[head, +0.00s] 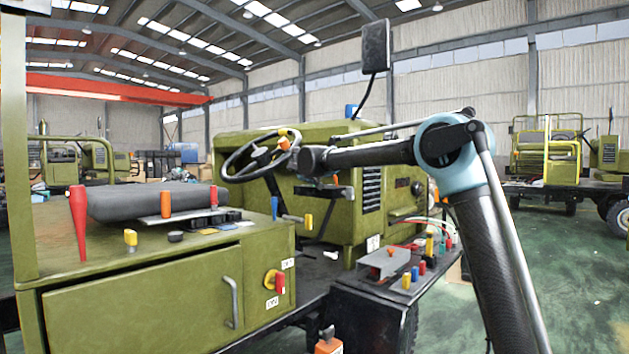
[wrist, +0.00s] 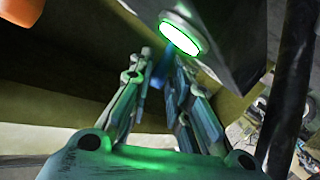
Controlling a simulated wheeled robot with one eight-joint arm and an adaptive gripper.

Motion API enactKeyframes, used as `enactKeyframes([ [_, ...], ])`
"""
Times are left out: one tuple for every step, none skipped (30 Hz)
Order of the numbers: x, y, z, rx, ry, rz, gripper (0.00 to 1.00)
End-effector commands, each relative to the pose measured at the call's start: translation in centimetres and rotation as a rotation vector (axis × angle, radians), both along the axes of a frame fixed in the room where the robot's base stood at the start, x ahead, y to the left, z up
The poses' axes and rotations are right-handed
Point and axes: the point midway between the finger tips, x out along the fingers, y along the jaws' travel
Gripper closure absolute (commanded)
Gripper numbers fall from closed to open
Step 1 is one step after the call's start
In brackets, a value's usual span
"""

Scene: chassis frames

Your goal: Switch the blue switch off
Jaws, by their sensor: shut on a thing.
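I cannot tell which of these is in my fingers. My arm's end hangs near the steering wheel, with the fingers not clear there.
A lit green lamp (wrist: 181,34) sits just above my fingertips in a dark panel. The green cabinet (head: 150,300) bears red, orange and yellow handles. A steering wheel (head: 258,155) and mirror (head: 375,46) stand close to my arm. Green floor is open at right.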

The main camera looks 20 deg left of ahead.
Motion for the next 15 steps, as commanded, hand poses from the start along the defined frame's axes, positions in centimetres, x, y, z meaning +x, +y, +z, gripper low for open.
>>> enactKeyframes([
  [0.07, -0.15, -0.06, -0.004, -0.005, -0.003, 1.00],
  [0.07, -0.16, -0.06, -0.005, -0.008, -0.003, 1.00],
  [0.07, -0.16, -0.06, -0.006, -0.009, -0.003, 1.00],
  [0.07, -0.16, -0.06, -0.007, -0.010, -0.003, 1.00],
  [0.07, -0.16, -0.06, -0.007, -0.010, -0.003, 1.00],
  [0.07, -0.16, -0.06, -0.007, -0.010, -0.003, 1.00],
  [0.08, -0.16, -0.07, -0.007, -0.010, -0.003, 1.00],
  [0.08, -0.17, -0.07, -0.007, -0.010, -0.003, 1.00],
  [0.08, -0.17, -0.07, -0.007, -0.010, -0.003, 1.00],
  [0.08, -0.17, -0.07, -0.007, -0.010, -0.003, 1.00],
  [0.09, -0.17, -0.07, -0.007, -0.010, -0.003, 1.00],
  [0.09, -0.17, -0.07, -0.007, -0.010, -0.003, 1.00],
  [0.09, -0.18, -0.07, -0.007, -0.010, -0.004, 1.00],
  [0.09, -0.18, -0.07, -0.007, -0.010, -0.004, 0.78],
  [0.09, -0.17, -0.07, -0.006, -0.009, -0.004, 0.69],
])
